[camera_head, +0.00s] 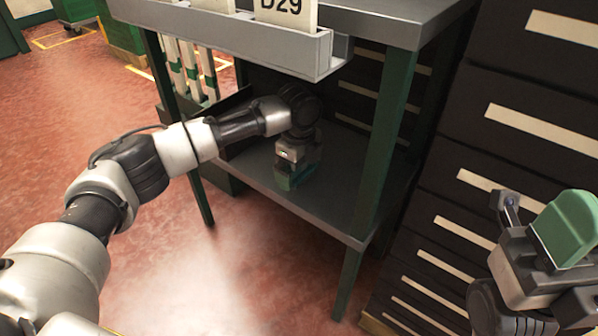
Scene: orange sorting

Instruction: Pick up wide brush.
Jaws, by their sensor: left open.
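My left gripper (291,178) reaches in under the tabletop and points down over the grey lower shelf (325,215) of the workbench. It is open, and its green fingers are close to the shelf surface. I cannot make out a wide brush; my gripper and wrist cover part of the shelf. My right gripper (560,240) is at the lower right, with a green part facing up. Whether its jaws are apart is unclear.
The grey tabletop with a tray marked D29 (322,55) overhangs my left wrist. A green table leg (378,150) stands right of it. Dark drawers (520,130) line the right side. Red floor (80,110) is free at the left.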

